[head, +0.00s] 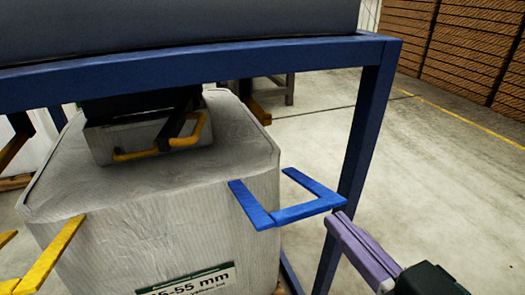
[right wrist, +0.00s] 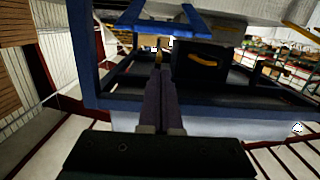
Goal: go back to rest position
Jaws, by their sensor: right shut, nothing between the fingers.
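My right gripper (head: 334,217) comes in from the lower right in the head view. Its purple fingers are pressed together with nothing between them. The fingertips are close below the right end of a blue U-shaped handle (head: 300,210); I cannot tell whether they touch it. In the right wrist view the shut fingers (right wrist: 160,70) point away from the camera toward the blue handle (right wrist: 180,22). My left gripper is not in view.
A large pale bulk bag (head: 200,230) with a "55 mm" label (head: 190,284) stands under a blue metal frame (head: 367,130). Yellow brackets (head: 55,255) are at lower left. A box with a yellow handle (head: 165,148) is above the bag. The floor (head: 450,170) at right is clear.

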